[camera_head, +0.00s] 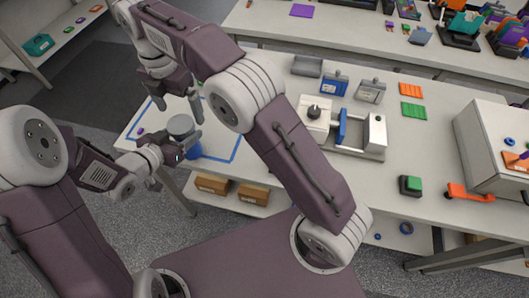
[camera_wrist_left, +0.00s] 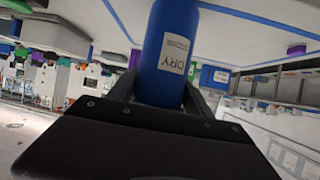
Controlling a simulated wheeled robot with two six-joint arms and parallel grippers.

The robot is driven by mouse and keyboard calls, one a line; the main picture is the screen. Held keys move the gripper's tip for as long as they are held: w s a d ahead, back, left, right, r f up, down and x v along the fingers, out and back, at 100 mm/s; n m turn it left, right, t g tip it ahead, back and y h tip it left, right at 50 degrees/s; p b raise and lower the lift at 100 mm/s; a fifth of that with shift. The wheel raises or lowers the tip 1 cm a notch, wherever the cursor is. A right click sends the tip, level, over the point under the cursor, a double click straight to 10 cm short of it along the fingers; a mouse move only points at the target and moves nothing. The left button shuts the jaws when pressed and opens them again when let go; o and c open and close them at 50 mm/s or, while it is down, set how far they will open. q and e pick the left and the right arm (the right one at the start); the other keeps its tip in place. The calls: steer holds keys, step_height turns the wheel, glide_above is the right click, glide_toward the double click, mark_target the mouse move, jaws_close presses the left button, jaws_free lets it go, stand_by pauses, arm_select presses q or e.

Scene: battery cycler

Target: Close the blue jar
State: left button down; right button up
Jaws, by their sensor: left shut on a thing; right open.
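The blue jar (camera_head: 193,151) stands near the left end of the white table, inside a blue outlined area. A grey round lid (camera_head: 181,124) shows at its top; I cannot tell whether it is fully seated. My left gripper (camera_head: 187,146) is shut on the jar's side. In the left wrist view the jar (camera_wrist_left: 166,55) fills the space between the fingers and bears a white label reading "DRY"; its top is out of that view. My right gripper (camera_head: 178,104) is open and empty, fingers pointing down, just behind and above the lid.
My right arm crosses the middle of the head view and hides part of the table. To its right are a white device with a blue part (camera_head: 342,128), a green button box (camera_head: 410,185), an orange handle (camera_head: 466,192) and a large grey machine (camera_head: 490,140). Cardboard boxes (camera_head: 212,184) lie on the shelf below.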

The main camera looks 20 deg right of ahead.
steer(key=s+d+f+m, duration=0.3)
steer(key=d+f+m, duration=0.1)
steer(key=d+m, duration=0.35)
steer(key=s+d+f+m, duration=0.2)
steer(key=d+f+m, duration=0.2)
steer(key=d+m, duration=0.3)
steer(key=s+d+f+m, duration=0.2)
steer(key=s+m, duration=0.2)
steer(key=s+d+f+m+t, duration=0.1)
steer(key=s+d+f+m, duration=0.1)
steer(key=s+m, duration=0.2)
steer(key=s+d+f+m, duration=0.2)
steer(key=s+m, duration=0.2)
steer(key=shift+s+d+m, duration=0.2)
steer(key=shift+s+m, duration=0.15)
steer(key=shift+s+f, duration=0.15)
steer(key=shift+s, duration=0.05)
steer(key=shift+a, duration=0.1)
